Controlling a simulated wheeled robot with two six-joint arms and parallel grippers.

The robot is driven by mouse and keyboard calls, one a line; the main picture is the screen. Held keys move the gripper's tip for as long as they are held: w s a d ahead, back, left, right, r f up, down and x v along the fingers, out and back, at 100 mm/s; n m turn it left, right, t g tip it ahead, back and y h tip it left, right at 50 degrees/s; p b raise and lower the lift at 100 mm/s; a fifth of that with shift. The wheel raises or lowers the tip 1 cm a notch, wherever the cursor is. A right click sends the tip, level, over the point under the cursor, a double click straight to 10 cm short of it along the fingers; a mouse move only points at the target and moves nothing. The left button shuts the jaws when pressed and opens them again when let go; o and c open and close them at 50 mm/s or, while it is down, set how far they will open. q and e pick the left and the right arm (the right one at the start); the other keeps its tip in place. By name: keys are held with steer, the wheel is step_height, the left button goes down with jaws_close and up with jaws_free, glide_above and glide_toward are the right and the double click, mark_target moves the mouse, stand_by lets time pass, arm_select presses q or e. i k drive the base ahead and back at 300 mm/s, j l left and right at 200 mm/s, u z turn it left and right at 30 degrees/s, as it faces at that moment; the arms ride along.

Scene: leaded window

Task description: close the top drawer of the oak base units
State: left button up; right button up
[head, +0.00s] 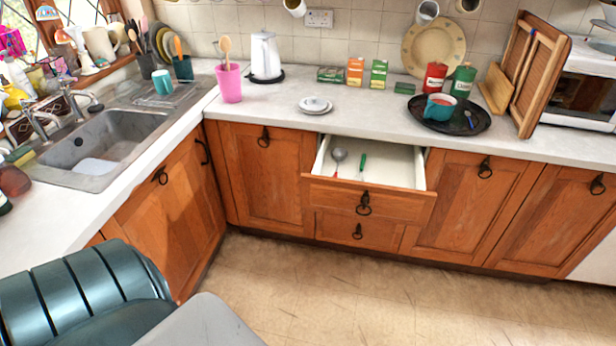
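The top drawer (368,197) of the oak base units (258,165) stands pulled out in the head view, right of the middle. Its wooden front carries a dark ring handle (363,204). Inside the pale drawer lie a grey spoon or ladle (338,158) and a green-handled utensil (362,164). Below it a lower drawer (345,229) with its own ring handle is shut. Neither of my grippers shows in this view.
Cupboard doors beside the drawers are shut. The worktop (345,119) holds a lidded white dish (315,105), a pink pot (230,84), a kettle (265,57) and a black tray (470,126). The floor (350,295) before the drawers is clear. A dark green ribbed object (85,295) fills the lower left.

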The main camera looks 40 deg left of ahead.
mark_target(393, 189)
steer(key=i+j+u, duration=0.2)
steer(key=i+u, duration=0.75)
